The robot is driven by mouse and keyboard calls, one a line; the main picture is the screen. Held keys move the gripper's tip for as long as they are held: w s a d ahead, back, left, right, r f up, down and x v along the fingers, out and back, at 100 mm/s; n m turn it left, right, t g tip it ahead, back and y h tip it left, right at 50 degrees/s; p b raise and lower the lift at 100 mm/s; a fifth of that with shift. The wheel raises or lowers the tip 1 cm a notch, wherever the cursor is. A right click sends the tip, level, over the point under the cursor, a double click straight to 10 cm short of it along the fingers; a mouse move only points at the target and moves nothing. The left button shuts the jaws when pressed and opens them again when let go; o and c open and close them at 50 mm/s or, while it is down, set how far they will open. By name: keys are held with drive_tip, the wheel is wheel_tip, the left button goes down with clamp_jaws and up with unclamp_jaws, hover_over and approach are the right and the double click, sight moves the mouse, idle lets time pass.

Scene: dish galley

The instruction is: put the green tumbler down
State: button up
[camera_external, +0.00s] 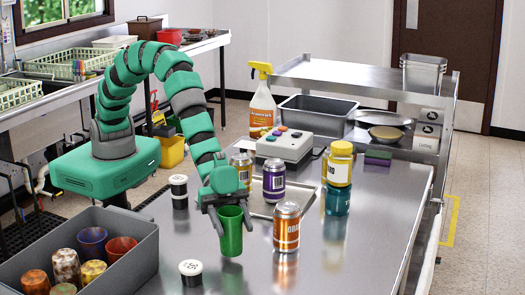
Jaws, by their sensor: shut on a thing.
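The green tumbler (231,236) is upright over the front middle of the steel table (330,268). My gripper (230,208) comes down from above and is shut on the tumbler near its rim. I cannot tell whether the tumbler's base touches the table or is slightly above it. An orange can (287,228) stands close to the right of the tumbler.
A white-lidded jar (190,273) stands left of the tumbler, and another (179,191) farther back. A grey bin (140,255) of tumblers is at left. Behind are a purple can (274,181), a tray (262,208) and a yellow-lidded jar (340,165). The right front tabletop is clear.

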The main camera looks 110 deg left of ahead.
wheel_tip(320, 180, down, 2)
drive_tip(key=shift+f, duration=0.25)
drive_tip(key=o, duration=1)
drive_tip(key=shift+r, duration=0.15)
drive_tip(key=shift+s+a+r, duration=0.25)
drive_tip(key=shift+s+a, duration=0.1)
drive_tip(key=shift+a, duration=0.05)
drive_tip(key=b+v, duration=0.1)
drive_tip(key=v, duration=0.9)
drive_tip(key=shift+s+a+r, duration=0.1)
drive_tip(key=shift+s+a, duration=0.15)
